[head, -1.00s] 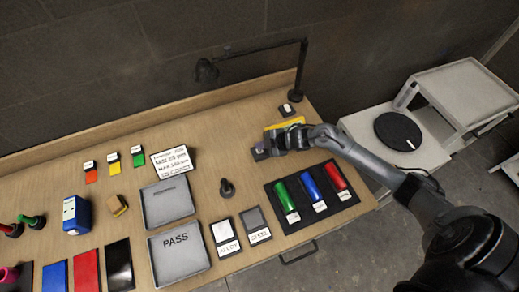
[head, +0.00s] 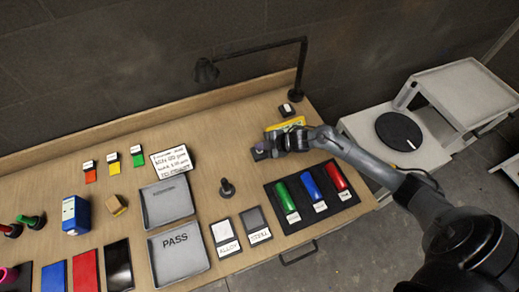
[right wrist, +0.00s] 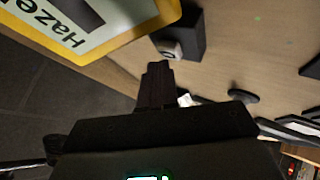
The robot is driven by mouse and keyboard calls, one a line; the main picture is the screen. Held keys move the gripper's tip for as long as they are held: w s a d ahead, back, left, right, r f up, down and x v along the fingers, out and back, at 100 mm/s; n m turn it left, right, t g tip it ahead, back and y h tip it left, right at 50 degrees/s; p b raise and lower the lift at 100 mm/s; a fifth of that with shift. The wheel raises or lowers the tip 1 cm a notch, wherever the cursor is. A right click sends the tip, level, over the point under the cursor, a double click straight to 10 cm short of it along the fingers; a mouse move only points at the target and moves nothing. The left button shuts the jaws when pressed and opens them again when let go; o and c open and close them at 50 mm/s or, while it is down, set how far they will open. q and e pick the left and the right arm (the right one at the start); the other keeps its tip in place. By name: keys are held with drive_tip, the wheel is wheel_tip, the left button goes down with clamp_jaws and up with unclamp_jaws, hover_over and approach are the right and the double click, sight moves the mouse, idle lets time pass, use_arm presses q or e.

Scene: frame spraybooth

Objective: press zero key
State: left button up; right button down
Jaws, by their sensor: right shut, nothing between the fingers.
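A small dark block with a pale round top (right wrist: 168,47) stands on the bench in the right wrist view. It appears as a small dark, purplish item (head: 260,152) in the head view. I cannot read any zero mark on it. A yellow-framed panel (right wrist: 130,38) with partly visible large dark lettering lies beside it; its yellow edge (head: 287,124) shows behind my gripper in the head view. My right gripper (head: 270,148) is shut and empty, next to the block; its fingertips (right wrist: 156,68) appear just below it in the wrist view. Contact cannot be told. My left gripper is out of view.
A black tray (head: 272,206) with red, blue and green cylinders lies close in front of my right arm. A dark lamp (head: 303,62) stands behind. A dark peg (head: 227,188), PASS tray (head: 180,252) and text card (head: 172,160) lie to the left.

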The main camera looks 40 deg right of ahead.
drive_tip(key=shift+f, duration=0.5)
idle(0.6)
drive_tip(key=shift+r, duration=0.2)
drive_tip(key=shift+r+p, duration=0.75)
drive_tip(key=shift+r, duration=0.15)
wheel_tip(320, 180, up, 5)
drive_tip(key=p, duration=0.5)
